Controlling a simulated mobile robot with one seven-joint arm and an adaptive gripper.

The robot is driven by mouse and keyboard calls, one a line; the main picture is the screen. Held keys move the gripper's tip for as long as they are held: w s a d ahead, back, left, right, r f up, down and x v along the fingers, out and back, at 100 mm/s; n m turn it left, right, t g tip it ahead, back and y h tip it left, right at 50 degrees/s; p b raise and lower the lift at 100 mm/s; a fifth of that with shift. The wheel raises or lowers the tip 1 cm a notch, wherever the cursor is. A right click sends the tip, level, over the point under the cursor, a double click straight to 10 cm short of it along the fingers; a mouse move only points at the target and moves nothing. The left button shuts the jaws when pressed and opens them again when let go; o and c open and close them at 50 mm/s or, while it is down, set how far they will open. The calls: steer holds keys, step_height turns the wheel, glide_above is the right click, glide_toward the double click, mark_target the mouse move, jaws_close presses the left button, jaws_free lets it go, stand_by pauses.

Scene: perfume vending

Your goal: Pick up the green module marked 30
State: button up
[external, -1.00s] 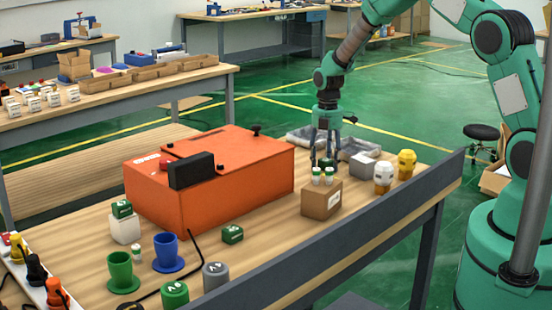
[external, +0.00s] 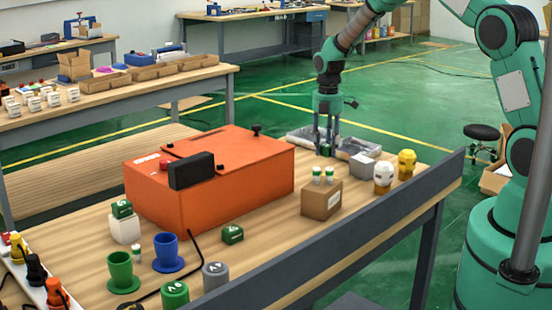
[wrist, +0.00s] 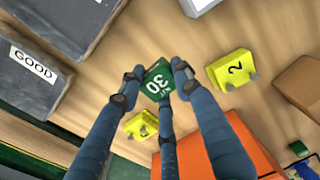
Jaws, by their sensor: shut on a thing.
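The green module marked 30 (wrist: 157,80) is between the fingertips of my gripper (wrist: 158,80) in the wrist view, with its white number facing the camera. The fingers are shut on its sides. In the external view my gripper (external: 326,150) points down at the far side of the table, behind the orange box and close to the grey trays. The module cannot be made out there. Whether it still touches the table is unclear.
Yellow modules, one marked 2 (wrist: 230,70) and one partly hidden (wrist: 140,125), lie near my fingers. A grey tray marked GOOD (wrist: 28,85) is at the left. The orange box (external: 225,185) and a cardboard block with white-and-green vials (external: 321,200) stand nearby.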

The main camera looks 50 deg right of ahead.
mark_target(327, 146)
steer(key=shift+r, duration=2.5)
steer(key=shift+s+r, duration=0.1)
